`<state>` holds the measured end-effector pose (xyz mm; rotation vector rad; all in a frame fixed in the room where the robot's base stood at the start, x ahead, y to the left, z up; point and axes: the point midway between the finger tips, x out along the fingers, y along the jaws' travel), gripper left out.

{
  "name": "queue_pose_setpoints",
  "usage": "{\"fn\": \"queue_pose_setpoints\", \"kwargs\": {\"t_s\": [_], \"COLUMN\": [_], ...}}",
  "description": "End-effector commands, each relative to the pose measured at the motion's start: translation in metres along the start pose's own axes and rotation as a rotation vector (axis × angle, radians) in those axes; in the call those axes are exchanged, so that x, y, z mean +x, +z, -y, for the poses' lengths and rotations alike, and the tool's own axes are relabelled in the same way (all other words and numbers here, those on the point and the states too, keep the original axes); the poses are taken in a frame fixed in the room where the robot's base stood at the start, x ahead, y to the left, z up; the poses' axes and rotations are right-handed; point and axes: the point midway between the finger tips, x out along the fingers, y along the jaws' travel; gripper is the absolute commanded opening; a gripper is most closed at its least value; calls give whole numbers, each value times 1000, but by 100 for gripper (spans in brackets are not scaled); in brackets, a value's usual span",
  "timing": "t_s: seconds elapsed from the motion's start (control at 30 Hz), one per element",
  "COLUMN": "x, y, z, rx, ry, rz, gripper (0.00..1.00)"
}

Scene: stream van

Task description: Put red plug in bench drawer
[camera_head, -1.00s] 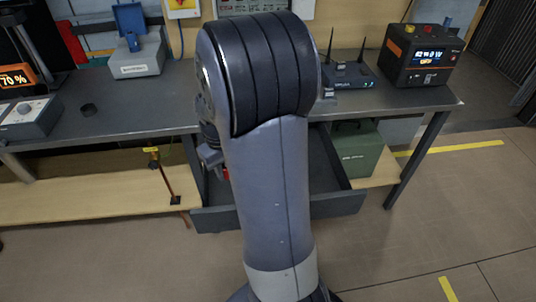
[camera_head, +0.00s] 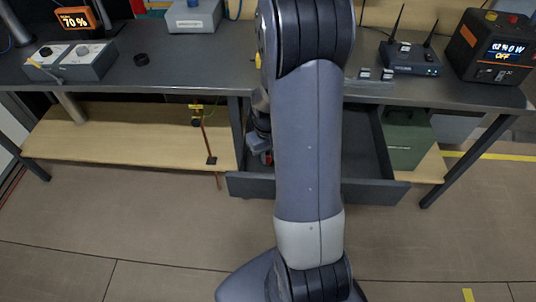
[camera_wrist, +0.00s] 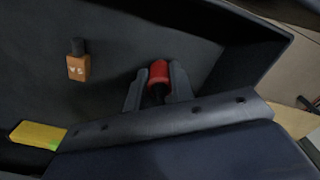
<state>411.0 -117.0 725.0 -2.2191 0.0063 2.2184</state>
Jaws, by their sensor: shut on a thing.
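The red plug (camera_wrist: 158,73) sits between the two fingers of my gripper (camera_wrist: 157,88) in the wrist view, and the gripper is shut on it. The bench drawer (camera_head: 385,193) is pulled open under the bench in the head view. The dark drawer floor and walls (camera_wrist: 200,20) fill most of the wrist view behind the plug. My gripper (camera_head: 260,145) is partly hidden by my arm in the head view, at the drawer's left side. The gap between plug and drawer floor cannot be told.
In the wrist view, a small orange-brown block (camera_wrist: 78,66) and a yellow object (camera_wrist: 38,134) are at the left. A green box (camera_head: 407,142) stands right of the drawer. The bench top (camera_head: 190,75) is above, and a lower shelf (camera_head: 130,140) lies left.

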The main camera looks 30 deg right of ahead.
Motion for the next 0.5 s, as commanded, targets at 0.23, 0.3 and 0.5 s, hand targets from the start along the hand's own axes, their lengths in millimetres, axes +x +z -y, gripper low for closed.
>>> {"fn": "queue_pose_setpoints", "kwargs": {"t_s": [0.23,0.3,0.5], "x": [3,2,2], "y": [0,0,0], "z": [0,0,0], "rx": [0,0,0], "ry": [0,0,0], "rz": [0,0,0], "gripper": [23,29,44]}}
